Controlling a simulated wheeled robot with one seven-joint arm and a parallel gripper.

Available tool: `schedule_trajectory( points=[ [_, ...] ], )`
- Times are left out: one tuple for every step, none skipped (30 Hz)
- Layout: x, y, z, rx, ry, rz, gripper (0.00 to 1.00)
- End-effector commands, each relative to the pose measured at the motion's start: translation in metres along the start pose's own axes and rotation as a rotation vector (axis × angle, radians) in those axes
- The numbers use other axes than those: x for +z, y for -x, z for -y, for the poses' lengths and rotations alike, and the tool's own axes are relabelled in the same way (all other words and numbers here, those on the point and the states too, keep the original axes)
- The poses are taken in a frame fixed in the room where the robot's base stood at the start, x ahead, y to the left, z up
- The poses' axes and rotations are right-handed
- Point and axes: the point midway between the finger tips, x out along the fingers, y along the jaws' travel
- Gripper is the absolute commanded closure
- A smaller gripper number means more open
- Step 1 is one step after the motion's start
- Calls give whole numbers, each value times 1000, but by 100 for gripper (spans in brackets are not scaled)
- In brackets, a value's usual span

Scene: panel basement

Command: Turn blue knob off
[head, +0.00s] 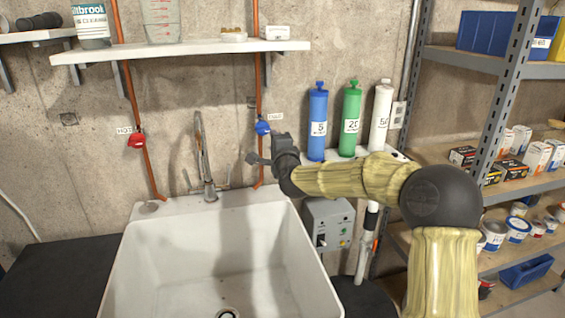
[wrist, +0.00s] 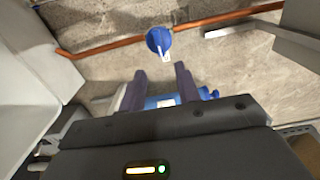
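The blue knob (head: 262,128) sits on a vertical copper pipe on the wall, right of the faucet, beside a small white label. In the wrist view the blue knob (wrist: 157,41) is on the copper pipe, just beyond the fingertips, with a pale tab-like part at its lower side. My gripper (head: 252,158) is just below the knob in the head view, in front of the wall. In the wrist view my gripper (wrist: 158,80) has its two dark fingers apart, with nothing held between them. The knob lies clear of both fingers.
A red knob (head: 136,140) labelled HOT is on the left pipe. The faucet (head: 205,165) rises behind the white sink (head: 215,255). Blue (head: 317,125), green (head: 351,120) and white (head: 381,115) cylinders stand right of my gripper. A wall shelf (head: 180,48) hangs above.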

Motion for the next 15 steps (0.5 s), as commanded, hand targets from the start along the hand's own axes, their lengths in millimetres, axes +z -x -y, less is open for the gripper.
schedule_trajectory(
  points=[
    [-1, 9, -2, 1, 4, -1, 67],
    [0, 13, -2, 1, 4, 0, 67],
    [0, 20, -1, 0, 3, 0, 67],
    [-1, 25, -1, 0, 3, -1, 67],
    [-1, 30, -1, 0, 3, -1, 67],
    [-1, 36, -2, 1, 3, -1, 67],
    [-1, 41, -2, 1, 3, -2, 67],
    [-1, 46, -1, 1, 4, -1, 67],
    [-1, 53, -1, 1, 3, -1, 67],
    [-1, 58, -1, 0, 3, -2, 67],
    [-1, 63, -2, 1, 4, -2, 67],
    [-1, 70, -2, 1, 4, -2, 67],
    [-1, 74, -1, 1, 3, -2, 67],
    [-1, 78, -1, 1, 4, -1, 67],
    [0, 83, 0, 0, 3, 0, 67]
  ],
)
